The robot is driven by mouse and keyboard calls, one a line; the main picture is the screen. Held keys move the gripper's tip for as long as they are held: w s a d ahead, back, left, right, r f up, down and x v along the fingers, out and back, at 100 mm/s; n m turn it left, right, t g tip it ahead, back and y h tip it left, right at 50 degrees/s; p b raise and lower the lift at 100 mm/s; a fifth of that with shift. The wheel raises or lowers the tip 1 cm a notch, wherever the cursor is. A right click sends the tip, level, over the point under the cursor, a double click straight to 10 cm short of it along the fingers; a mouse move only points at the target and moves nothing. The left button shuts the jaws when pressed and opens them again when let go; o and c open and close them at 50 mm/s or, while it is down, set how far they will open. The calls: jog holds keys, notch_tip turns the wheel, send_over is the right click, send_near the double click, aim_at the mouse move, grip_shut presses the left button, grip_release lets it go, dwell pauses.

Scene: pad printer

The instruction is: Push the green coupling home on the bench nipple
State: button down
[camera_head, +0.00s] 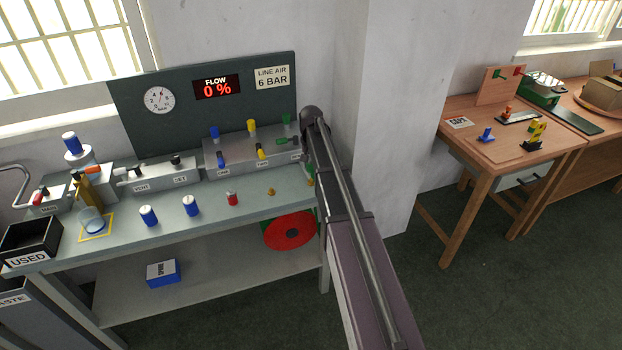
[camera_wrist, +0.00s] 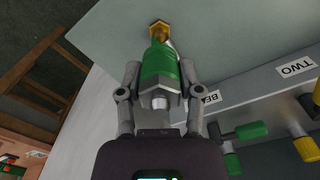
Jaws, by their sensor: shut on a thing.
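In the wrist view my gripper (camera_wrist: 160,74) is shut on the green coupling (camera_wrist: 158,62), one finger on each side of its body. A pale metal end of the coupling faces the wrist. The brass bench nipple (camera_wrist: 158,27) is at the coupling's far end, in line with it or nearly so. The coupling's far end reaches close to the nipple's hex; I cannot tell whether it is fully seated. In the head view my arm hides the gripper, and a small brass fitting (camera_head: 310,182) shows beside the arm at the bench's right end.
A grey valve block (camera_head: 225,155) with coloured handles stands at the bench back; its labelled face (camera_wrist: 245,95) is right of my gripper in the wrist view. The FLOW display (camera_head: 217,87) reads 0 %. A wall pillar is right of my arm.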

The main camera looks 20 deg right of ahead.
aim_at(311, 170)
jog(key=shift+f, duration=0.1)
jog(key=shift+f+b, duration=1.5)
jog(key=shift+b, duration=0.1)
jog(key=shift+f+b, duration=1.15)
dwell(1.1)
jog(key=shift+c, duration=0.9)
grip_release()
jog(key=shift+r, duration=0.15)
notch_tip(311, 170, up, 6)
jog(key=p, duration=0.6)
jog(key=a, duration=1.5)
